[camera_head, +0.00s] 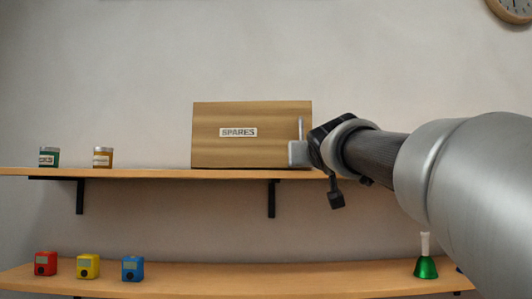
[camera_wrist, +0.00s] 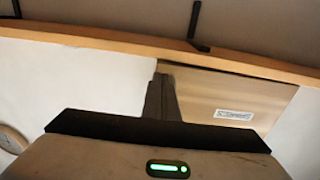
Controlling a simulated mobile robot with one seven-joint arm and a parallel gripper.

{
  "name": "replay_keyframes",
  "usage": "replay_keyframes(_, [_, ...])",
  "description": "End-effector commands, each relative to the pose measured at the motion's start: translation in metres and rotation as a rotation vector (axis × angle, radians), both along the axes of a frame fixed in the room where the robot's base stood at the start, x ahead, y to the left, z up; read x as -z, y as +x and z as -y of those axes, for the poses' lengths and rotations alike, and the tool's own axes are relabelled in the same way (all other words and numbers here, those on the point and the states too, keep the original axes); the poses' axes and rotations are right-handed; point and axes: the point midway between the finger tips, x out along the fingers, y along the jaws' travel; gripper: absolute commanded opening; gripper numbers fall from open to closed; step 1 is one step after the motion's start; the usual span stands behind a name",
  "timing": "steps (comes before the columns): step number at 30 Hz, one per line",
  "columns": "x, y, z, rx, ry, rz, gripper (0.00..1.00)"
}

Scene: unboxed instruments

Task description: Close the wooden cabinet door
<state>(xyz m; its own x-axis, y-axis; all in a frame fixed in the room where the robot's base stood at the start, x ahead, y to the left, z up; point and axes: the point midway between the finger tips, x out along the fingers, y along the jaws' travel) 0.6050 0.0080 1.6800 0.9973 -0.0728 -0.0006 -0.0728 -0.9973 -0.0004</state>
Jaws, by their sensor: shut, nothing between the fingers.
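The wooden cabinet (camera_head: 250,118) stands on the upper shelf, with a white SPARES label on its front. Its front door face looks flat and flush, with no gap that I can make out. A thin pale upright bar, which looks like the handle, shows near its right edge. My gripper (camera_head: 298,153) is shut and empty, in front of the cabinet's lower right corner; I cannot tell if it touches. In the tilted wrist view, the dark fingers (camera_wrist: 160,97) overlap the left side of the cabinet front (camera_wrist: 225,90).
On the lower shelf (camera_head: 220,277) are red (camera_head: 45,263), yellow (camera_head: 88,266) and blue (camera_head: 133,268) devices and a green bell (camera_head: 426,267). A wall clock (camera_head: 514,8) hangs upper right.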

Motion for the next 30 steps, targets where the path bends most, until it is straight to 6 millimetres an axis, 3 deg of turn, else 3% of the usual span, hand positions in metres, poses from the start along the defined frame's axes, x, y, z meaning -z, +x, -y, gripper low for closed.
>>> replay_keyframes(6, [0.0, 0.027, 0.001, -0.002, 0.001, -0.001, 0.0])
replay_keyframes(20, [0.0, 0.034, 0.002, -0.002, -0.001, 0.0, 0.0])
replay_keyframes(30, [0.0, 0.066, 0.007, -0.001, 0.0, 0.002, 0.0])
